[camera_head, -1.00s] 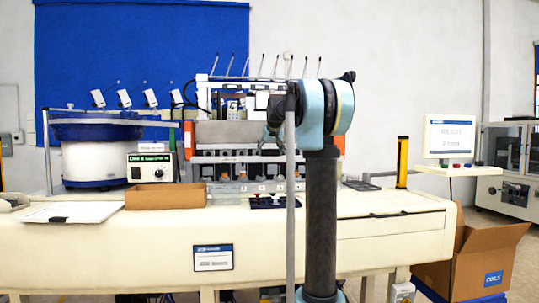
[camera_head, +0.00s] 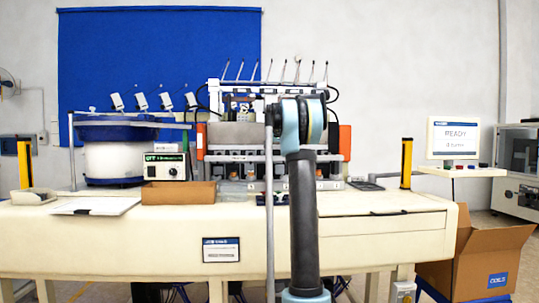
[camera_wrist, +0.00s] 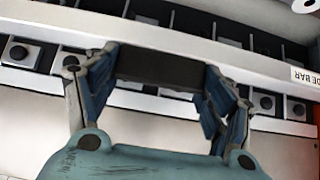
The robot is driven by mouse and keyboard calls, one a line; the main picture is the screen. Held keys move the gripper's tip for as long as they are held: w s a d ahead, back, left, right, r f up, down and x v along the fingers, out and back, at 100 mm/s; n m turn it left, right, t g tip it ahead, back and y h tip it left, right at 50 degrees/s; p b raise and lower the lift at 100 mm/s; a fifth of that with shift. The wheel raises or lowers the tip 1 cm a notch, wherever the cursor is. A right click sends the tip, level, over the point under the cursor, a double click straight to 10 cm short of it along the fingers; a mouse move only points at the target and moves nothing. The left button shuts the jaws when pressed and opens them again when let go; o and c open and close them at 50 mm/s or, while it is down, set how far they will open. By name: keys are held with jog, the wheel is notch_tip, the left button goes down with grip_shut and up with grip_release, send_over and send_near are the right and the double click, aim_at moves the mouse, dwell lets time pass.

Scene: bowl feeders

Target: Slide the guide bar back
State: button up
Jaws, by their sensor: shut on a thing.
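The guide bar (camera_wrist: 60,18) is a long white bar running slantwise across the wrist view. A label ending in "DE BAR" shows at its right end. My gripper (camera_wrist: 161,76) has its two blue fingers on either side of a dark block-shaped handle (camera_wrist: 163,64) at the middle of the bar. It is shut on this handle. In the head view my gripper is hidden behind my own arm, at the front of the feeder machine (camera_head: 236,137).
On the bench (camera_head: 130,235) are a blue-rimmed bowl feeder (camera_head: 115,160), a control box (camera_head: 165,165) and a brown tray (camera_head: 178,193). A cardboard box (camera_head: 480,262) stands at the right.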

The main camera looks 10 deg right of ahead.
jog(key=w, duration=0.2)
jog(key=shift+w+d+f, duration=0.2)
jog(key=shift+w+d, duration=0.05)
jog(key=shift+w, duration=0.15)
jog(key=shift+r, duration=0.1)
jog(key=shift+w, duration=0.15)
jog(key=o, duration=1.5)
jog(key=shift+w, duration=0.2)
jog(key=shift+w+f, duration=0.35)
jog(key=shift+f, duration=0.15)
jog(key=shift+s+r, duration=0.35)
jog(key=shift+r, duration=0.05)
jog(key=shift+a, duration=0.1)
notch_tip(320, 180, up, 8)
send_over(275, 152)
jog(key=s, duration=0.4)
jog(key=shift+s+r, duration=0.2)
